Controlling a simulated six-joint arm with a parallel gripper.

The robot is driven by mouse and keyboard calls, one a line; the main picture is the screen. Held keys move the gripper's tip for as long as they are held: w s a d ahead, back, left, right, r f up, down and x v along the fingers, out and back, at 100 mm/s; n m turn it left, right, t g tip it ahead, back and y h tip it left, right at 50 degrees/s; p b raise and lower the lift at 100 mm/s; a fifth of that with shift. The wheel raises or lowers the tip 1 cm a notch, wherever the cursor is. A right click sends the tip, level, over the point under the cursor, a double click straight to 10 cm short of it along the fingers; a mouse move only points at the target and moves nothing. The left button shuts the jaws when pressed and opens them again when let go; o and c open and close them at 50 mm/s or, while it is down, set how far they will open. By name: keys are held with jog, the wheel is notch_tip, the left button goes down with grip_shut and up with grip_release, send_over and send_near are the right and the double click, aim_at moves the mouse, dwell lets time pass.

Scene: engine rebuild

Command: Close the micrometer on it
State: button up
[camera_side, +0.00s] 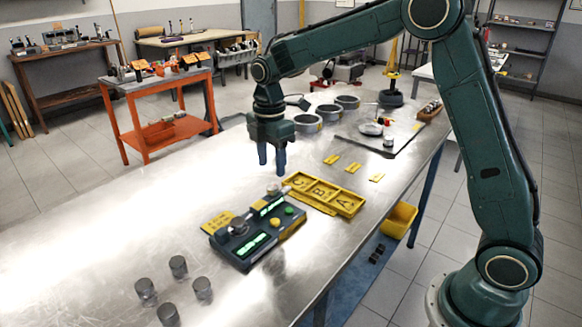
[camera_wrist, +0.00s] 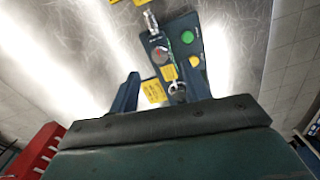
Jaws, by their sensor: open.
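The measuring station (camera_side: 262,236) is a dark block on the metal table with lit green displays, one green and one yellow button. Round metallic parts stand at its left end and back corner; I cannot tell which is the micrometer's anvil or what sits in it. My gripper (camera_side: 273,160) points down, open and empty, above the table behind the station and apart from it. In the wrist view the station (camera_wrist: 177,52) shows beyond and between the open fingers of my gripper (camera_wrist: 162,84). A small silver part (camera_wrist: 151,21) shows at its upper left.
Several dark cylinders (camera_side: 178,267) stand at the table's front left. A yellow tray (camera_side: 322,193) marked A, B, C lies right of the station and looks empty. The left of the table is clear.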

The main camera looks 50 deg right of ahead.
aim_at(274, 187)
notch_tip(274, 187, up, 8)
dwell(0.4)
jog(key=shift+s, duration=0.1)
jog(key=s+r+m+t, duration=0.2)
jog(key=s+r+m, duration=0.15)
jog(key=s, duration=0.45)
jog(key=s+r+m+t, duration=0.1)
jog(key=s+r+m, duration=0.1)
jog(key=s+m, duration=0.45)
jog(key=s+f+m+t, duration=0.2)
jog(key=s+f+m, duration=0.2)
jog(key=s, duration=1.1)
jog(key=shift+d+f+m+t, duration=0.15)
jog(key=shift+d+m+t, duration=0.2)
jog(key=shift+m, duration=0.85)
dwell(0.4)
